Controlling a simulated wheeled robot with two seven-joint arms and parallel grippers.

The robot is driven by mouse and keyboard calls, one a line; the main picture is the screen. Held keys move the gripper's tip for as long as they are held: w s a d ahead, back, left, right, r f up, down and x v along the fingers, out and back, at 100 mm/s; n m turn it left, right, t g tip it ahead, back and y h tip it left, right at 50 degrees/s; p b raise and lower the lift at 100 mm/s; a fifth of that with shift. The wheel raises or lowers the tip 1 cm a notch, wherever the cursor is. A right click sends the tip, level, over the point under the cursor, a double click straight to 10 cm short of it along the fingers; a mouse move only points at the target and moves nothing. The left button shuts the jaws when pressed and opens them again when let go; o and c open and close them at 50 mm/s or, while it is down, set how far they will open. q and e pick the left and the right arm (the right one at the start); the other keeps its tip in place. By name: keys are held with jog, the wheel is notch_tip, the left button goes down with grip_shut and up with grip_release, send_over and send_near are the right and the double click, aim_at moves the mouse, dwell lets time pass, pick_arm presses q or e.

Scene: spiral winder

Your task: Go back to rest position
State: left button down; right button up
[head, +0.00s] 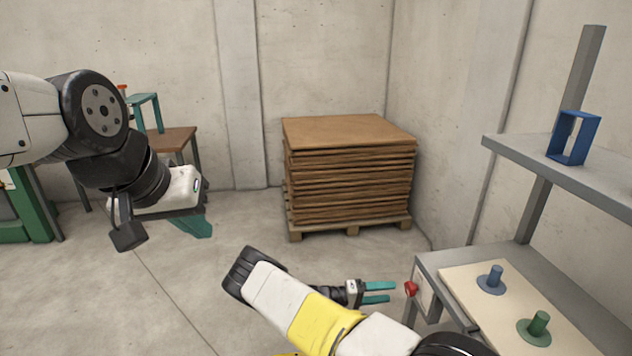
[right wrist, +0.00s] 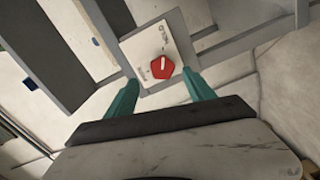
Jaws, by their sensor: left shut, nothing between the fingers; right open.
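My left gripper (head: 195,225) is at the left of the head view, teal fingers shut and empty, pointing down over bare floor. My right gripper (head: 392,292) is low in the middle of the head view, open and empty. Its two teal fingers point right toward a red knob (head: 411,289) on a pale plate at the workbench's left side, with a gap between. In the right wrist view the red knob (right wrist: 163,66) shows beyond and between the open fingertips (right wrist: 160,88), on its white plate (right wrist: 150,47).
A grey workbench (head: 520,262) at the right carries a blue peg (head: 492,280) and a green peg (head: 537,327) on a pale board. A shelf (head: 560,165) above holds a blue frame (head: 573,138). A pallet stack of brown boards (head: 350,180) stands behind. Floor between is clear.

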jog(key=s+a+r+m+g+y, duration=0.1)
jog(key=s+a+r+y, duration=0.3)
jog(key=r, duration=0.6)
jog(key=s+a+r+y, duration=0.2)
jog(key=r+y, duration=0.5)
jog(key=r, duration=0.3)
jog(key=s+a+r+m+g+y, duration=0.1)
jog(key=s+a+r+y, duration=0.3)
jog(key=r, duration=0.6)
jog(key=s+a+r+n+t+y, duration=0.2)
jog(key=s+r+t, duration=0.1)
jog(key=s+r, duration=0.4)
jog(key=s+a+r+n+t+y, duration=0.1)
jog(key=s+r+n+t+y, duration=0.1)
jog(key=s+r+t, duration=0.2)
jog(key=s+r, duration=0.3)
jog(key=r, duration=0.1)
jog(key=shift+s+a+r+n+t+y, duration=0.3)
jog(key=shift+s+a+r+y, duration=0.05)
jog(key=shift+s+r+y, duration=0.05)
